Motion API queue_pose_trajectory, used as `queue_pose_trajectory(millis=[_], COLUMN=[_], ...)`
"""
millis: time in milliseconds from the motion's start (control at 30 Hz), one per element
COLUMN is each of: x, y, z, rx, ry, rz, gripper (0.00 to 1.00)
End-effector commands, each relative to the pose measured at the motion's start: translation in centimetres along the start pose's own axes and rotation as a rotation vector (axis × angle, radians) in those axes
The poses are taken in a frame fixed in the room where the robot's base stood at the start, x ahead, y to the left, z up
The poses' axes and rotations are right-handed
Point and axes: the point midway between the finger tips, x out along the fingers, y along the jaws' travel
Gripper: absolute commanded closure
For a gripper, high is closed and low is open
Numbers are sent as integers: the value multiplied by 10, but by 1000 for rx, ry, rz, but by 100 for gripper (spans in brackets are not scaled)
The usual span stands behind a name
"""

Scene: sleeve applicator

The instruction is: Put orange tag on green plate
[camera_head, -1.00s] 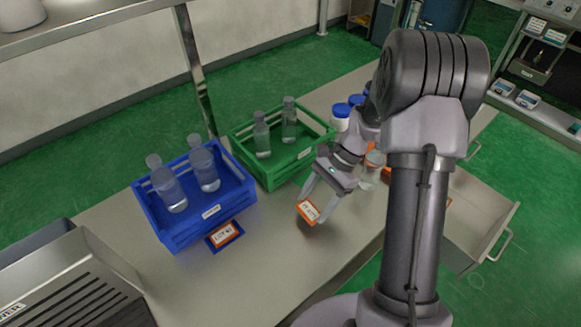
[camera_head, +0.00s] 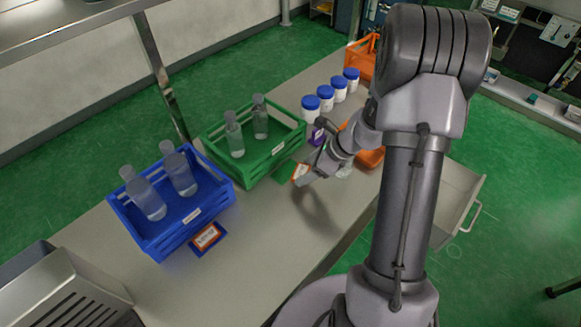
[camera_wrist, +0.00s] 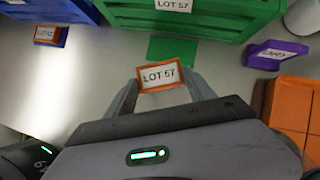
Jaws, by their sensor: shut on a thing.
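My gripper (camera_wrist: 160,92) is shut on the orange tag (camera_wrist: 160,77), a small orange-framed piece with a white face reading "LOT 57". In the head view the tag (camera_head: 301,172) shows at my gripper's tip, just right of the green plate (camera_head: 284,171). The green plate (camera_wrist: 172,48) is a flat green patch on the table, in front of the green crate (camera_wrist: 205,22), whose label also reads "LOT 57". In the wrist view the tag is on the near side of the plate, its upper edge close to the plate's lower edge. I cannot tell how high the tag is above the table.
The blue crate (camera_head: 215,207) stands left, with an orange-framed tag (camera_head: 208,236) on a blue plate before it. Both crates hold bottles. A purple tag (camera_wrist: 272,54) and an orange object (camera_wrist: 290,112) are on the right. Several blue-capped jars (camera_head: 326,97) stand behind.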

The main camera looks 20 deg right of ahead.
Motion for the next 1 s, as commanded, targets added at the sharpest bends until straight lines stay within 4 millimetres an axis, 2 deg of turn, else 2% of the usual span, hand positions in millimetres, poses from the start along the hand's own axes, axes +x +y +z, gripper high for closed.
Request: queue_pose_trajectory(millis=[200,333,433,600,867,900,1000], x=[29,36,44,69,68,68,67], y=[-21,-27,-28,-28,-28,-28,-28], z=[35,44,42,26,26,27,27], rx=[-4,-2,-1,0,-2,-2,-2], ry=[-1,0,0,0,0,0,0], rz=[1,2,2,1,1,1,1], gripper=[76,76,76,76,76,31,16])
